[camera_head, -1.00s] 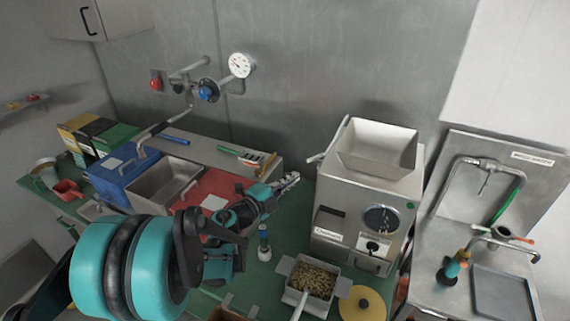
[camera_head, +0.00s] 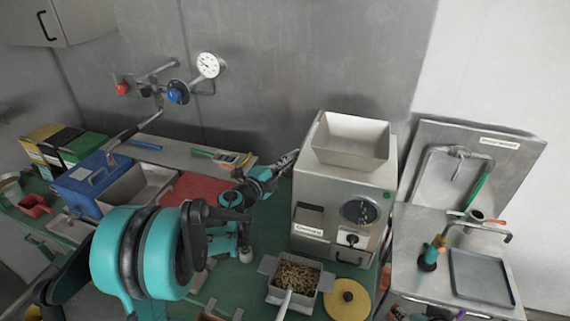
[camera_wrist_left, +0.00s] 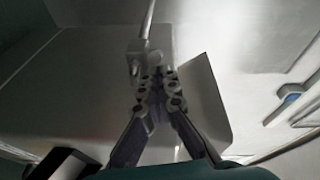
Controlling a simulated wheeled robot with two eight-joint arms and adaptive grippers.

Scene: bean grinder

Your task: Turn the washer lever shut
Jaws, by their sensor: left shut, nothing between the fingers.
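The steel washer station (camera_head: 418,185) stands at the right in the head view. It carries a bar with a green grip (camera_head: 478,190) and a small lever with an orange-red end (camera_head: 494,221); I cannot tell which is the washer lever. My left gripper (camera_head: 290,158) is far left of it, at the left side of the grey grinder (camera_head: 317,185). Its fingers are shut and empty in the left wrist view (camera_wrist_left: 155,78), near a thin metal rod (camera_wrist_left: 147,28) with a small knob. Whether they touch the rod is unclear. My right gripper does not show.
A tray of beans (camera_head: 296,277) and a yellow disc (camera_head: 347,303) lie before the grinder. A teal and orange tool (camera_head: 431,254) and a dark tray (camera_head: 480,276) are on the washer's top. Blue (camera_head: 84,189) and red containers stand left. Wall pipes carry a gauge (camera_head: 208,65).

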